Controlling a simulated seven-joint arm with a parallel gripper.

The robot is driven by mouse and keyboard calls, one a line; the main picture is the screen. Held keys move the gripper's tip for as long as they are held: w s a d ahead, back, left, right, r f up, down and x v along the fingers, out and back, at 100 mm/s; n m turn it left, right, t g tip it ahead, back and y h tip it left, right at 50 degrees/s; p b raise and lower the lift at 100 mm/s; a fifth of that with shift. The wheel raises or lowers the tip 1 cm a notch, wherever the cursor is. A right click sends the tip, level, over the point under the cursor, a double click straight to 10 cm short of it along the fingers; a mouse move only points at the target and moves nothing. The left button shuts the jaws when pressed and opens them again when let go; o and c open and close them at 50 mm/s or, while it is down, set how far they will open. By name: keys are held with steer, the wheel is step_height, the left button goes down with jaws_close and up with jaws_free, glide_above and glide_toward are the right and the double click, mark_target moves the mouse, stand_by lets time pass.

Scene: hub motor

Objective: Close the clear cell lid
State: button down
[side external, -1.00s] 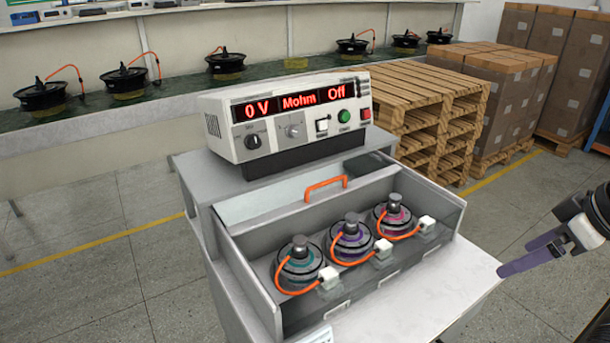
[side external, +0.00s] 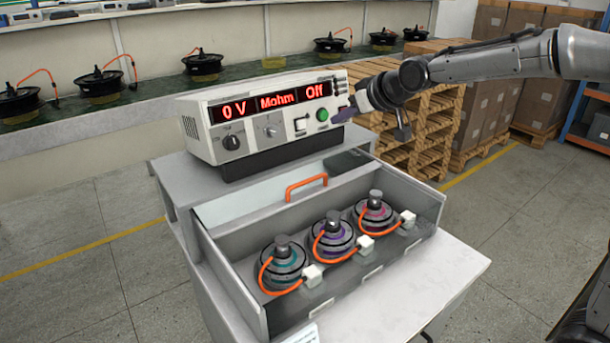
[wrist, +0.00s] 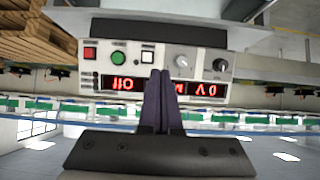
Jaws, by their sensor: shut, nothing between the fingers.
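The clear lid (side external: 250,208) is a pale see-through panel at the back of the grey test cell (side external: 236,285). Its orange handle (side external: 306,184) stands at the rear of the cell, and the motors in front of it look uncovered. My gripper (side external: 342,114) is high above the cell's back right, by the right end of the tester's front panel. It is apart from the handle. In the wrist view my gripper's purple fingers (wrist: 160,80) are together and empty, in front of the tester panel. The lid and handle cannot be made out there.
The tester (side external: 262,118) stands behind the cell and reads 0 V, Mohm, Off; it shows upside down in the wrist view (wrist: 205,65). Three motors (side external: 332,240) with orange leads sit in the cell. Wooden pallets (side external: 425,130) stand behind. The white front ledge (side external: 440,275) is clear.

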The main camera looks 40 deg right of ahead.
steer(key=w+f, duration=0.4)
steer(key=f, duration=0.3)
steer(key=w+f+g, duration=0.1)
steer(key=w+f, duration=0.3)
steer(key=f, duration=0.3)
steer(key=w+f+g, duration=0.1)
steer(key=w+f, duration=0.4)
steer(key=f, duration=0.2)
steer(key=shift+a, duration=0.1)
steer(key=shift+s, duration=0.1)
steer(key=s, duration=2.4)
steer(key=shift+s+f, duration=0.15)
steer(key=shift+s, duration=0.2)
